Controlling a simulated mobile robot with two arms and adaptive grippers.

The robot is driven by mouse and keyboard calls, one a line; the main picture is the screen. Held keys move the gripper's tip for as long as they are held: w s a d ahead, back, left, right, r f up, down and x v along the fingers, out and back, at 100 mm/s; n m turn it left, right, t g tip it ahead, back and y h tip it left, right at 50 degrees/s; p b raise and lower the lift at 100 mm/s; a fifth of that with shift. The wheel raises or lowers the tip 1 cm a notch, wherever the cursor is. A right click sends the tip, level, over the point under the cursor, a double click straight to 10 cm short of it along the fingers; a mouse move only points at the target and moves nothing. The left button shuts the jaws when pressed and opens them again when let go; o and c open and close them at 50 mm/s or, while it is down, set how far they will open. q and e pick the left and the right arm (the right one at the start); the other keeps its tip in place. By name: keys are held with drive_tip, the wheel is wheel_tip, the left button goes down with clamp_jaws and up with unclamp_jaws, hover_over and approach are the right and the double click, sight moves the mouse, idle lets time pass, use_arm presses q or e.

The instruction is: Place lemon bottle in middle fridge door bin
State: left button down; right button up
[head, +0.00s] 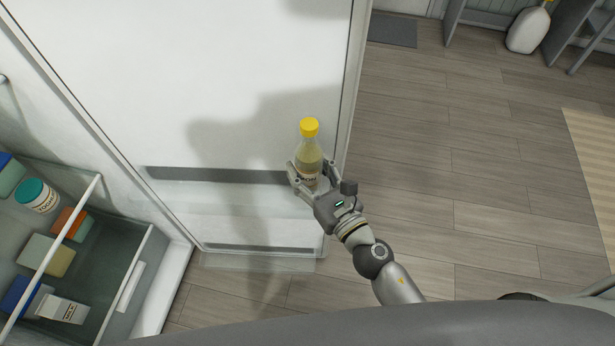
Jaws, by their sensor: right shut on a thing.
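The lemon bottle (309,150) is clear with pale yellow contents, a label and a yellow cap. It is upright in my right gripper (309,174), which is shut around its lower part. Both are in front of the open white fridge door (200,70), near its right edge. A door bin with a dark grey strip (215,175) runs across the door at the bottle's left. I cannot tell whether the bottle's base is inside this bin or just above it; the gripper hides the base. My left gripper is out of view.
The fridge interior at left has glass-fronted shelves or drawers (148,262) holding a teal-lidded jar (37,195) and several boxes. A lower dark strip (262,248) crosses the door's bottom. Wooden floor (450,160) at right is clear; a white jug (528,30) stands far right.

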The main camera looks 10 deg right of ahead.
drive_tip(key=shift+w+f+b, duration=0.4)
drive_tip(key=shift+w+f, duration=0.45)
drive_tip(key=shift+f, duration=0.1)
drive_tip(key=f+b, duration=0.2)
drive_tip(key=f, duration=0.1)
drive_tip(key=shift+w+f, duration=0.2)
drive_tip(key=shift+f, duration=0.05)
drive_tip(key=shift+r, duration=0.1)
drive_tip(key=shift+f+b, duration=0.7)
drive_tip(key=shift+b, duration=0.1)
drive_tip(key=o, duration=1.1)
